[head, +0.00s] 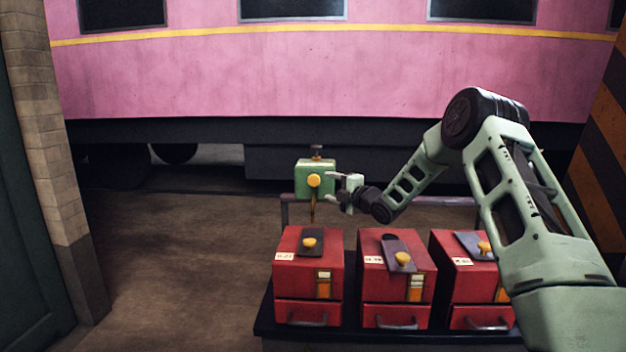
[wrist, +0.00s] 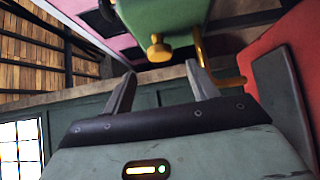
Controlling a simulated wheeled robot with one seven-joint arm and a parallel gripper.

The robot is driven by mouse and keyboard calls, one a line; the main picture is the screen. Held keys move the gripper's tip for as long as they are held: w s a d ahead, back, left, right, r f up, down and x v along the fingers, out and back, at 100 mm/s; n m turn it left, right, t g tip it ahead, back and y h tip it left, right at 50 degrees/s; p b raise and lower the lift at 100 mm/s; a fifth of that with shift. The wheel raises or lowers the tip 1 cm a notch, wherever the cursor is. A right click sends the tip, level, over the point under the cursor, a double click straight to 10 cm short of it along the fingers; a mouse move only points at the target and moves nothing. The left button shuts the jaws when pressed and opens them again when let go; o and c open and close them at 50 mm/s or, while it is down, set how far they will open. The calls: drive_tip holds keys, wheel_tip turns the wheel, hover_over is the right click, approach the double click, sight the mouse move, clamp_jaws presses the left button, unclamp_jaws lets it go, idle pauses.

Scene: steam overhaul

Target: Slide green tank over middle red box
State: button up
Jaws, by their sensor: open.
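The green tank (head: 315,167) with a yellow knob on its front is up behind the left red box (head: 291,268), near a grey rail. It also shows at the top of the wrist view (wrist: 180,14), with a yellow pipe beside it. The middle red box (head: 377,285) has a dark plate with a yellow knob on top, and a dark round opening shows behind the plate. My gripper (head: 335,190) is open and empty, close to the tank's right side; in the wrist view its fingers (wrist: 161,85) are apart, with the tank beyond the tips. Contact cannot be told.
The right red box (head: 450,285) stands beside the middle one. All three boxes sit on a dark bench (head: 350,333) and have front drawers with handles. A pink rail carriage (head: 300,75) fills the back. Open floor (head: 180,260) lies left of the bench.

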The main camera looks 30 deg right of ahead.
sight(316, 181)
drive_tip(key=w, duration=0.3)
drive_tip(key=w+a+p, duration=0.1)
drive_tip(key=w, duration=0.4)
drive_tip(key=shift+w+a, duration=0.35)
clamp_jaws()
drive_tip(key=s+d+b, duration=0.2)
drive_tip(key=s+d, duration=0.5)
drive_tip(key=d, duration=0.3)
drive_tip(key=s+d+b, duration=0.3)
drive_tip(key=s+d, duration=0.4)
drive_tip(key=d, duration=0.3)
drive_tip(key=shift+d, duration=0.4)
unclamp_jaws()
drive_tip(key=s+d+b, duration=0.2)
drive_tip(key=s+d, duration=0.1)
drive_tip(key=s, duration=1.4)
drive_tip(key=shift+d, duration=0.15)
drive_tip(key=shift+s, duration=0.1)
